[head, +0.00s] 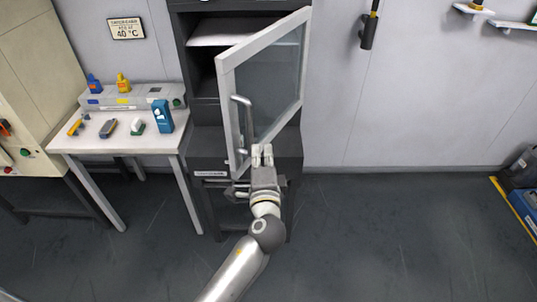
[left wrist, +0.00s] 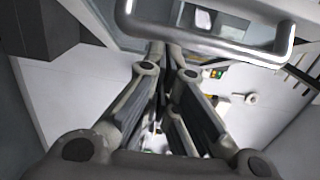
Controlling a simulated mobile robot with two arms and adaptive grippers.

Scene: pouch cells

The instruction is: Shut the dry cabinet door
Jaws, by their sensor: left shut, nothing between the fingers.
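The dry cabinet (head: 205,110) is a dark upright cabinet against the back wall. Its glass door (head: 273,85) with a light frame stands wide open, swung out to the right. A grey bar handle (head: 243,125) is on the door; it also shows large across the top of the left wrist view (left wrist: 200,38). My left gripper (head: 262,152) is shut and empty, just below and right of the handle, in front of the door's lower part. I cannot tell whether it touches the door. My right gripper is not in either view.
A beige machine (head: 35,85) is at the far left.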

